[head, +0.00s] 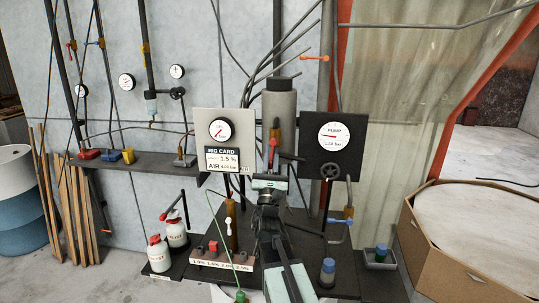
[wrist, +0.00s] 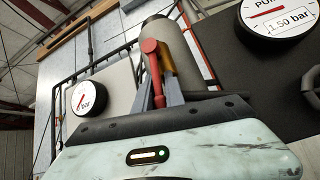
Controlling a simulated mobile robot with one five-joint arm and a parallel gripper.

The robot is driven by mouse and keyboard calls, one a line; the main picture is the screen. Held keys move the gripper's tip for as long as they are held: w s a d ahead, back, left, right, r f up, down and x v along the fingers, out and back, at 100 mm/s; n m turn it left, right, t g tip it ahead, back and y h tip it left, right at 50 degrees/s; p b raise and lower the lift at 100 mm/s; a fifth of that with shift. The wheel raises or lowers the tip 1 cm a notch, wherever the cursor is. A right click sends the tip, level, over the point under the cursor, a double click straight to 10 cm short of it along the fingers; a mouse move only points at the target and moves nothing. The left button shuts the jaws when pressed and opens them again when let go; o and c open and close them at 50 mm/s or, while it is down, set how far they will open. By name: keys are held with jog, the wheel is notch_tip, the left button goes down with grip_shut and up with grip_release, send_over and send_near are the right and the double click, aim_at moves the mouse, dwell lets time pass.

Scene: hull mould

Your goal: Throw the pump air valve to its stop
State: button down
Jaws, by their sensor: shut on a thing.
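A red lever (wrist: 152,62) with a round end stands nearly upright in the wrist view, in front of a brass-coloured body and a grey cylinder. I take it for the air valve's handle; it also shows in the head view (head: 272,152). My gripper (wrist: 159,98) is shut on the lower part of this lever, with a grey finger on each side. In the head view my gripper (head: 271,172) reaches up to it from below. The pump gauge (head: 333,136) on the dark panel to the right reads about 1.50 bar in the wrist view (wrist: 278,16).
A light panel (head: 207,118) with a gauge and a rig card (head: 222,159) stands left of the lever. A black handwheel (head: 330,171) and a blue lever (head: 340,222) are to the right. White bottles (head: 158,253) and a block with labels (head: 208,258) stand on the lower left.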

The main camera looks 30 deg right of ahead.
aim_at(270, 165)
jog(key=shift+a, duration=0.1)
jog(key=c, duration=1.4)
grip_release()
jog(key=shift+a, duration=0.1)
jog(key=shift+s+f, duration=0.15)
jog(key=shift+f, duration=0.05)
jog(key=b+v, duration=0.6)
jog(key=v, duration=0.1)
jog(key=shift+s+a+f, duration=0.1)
jog(key=shift+s+f, duration=0.05)
jog(key=shift+s, duration=0.05)
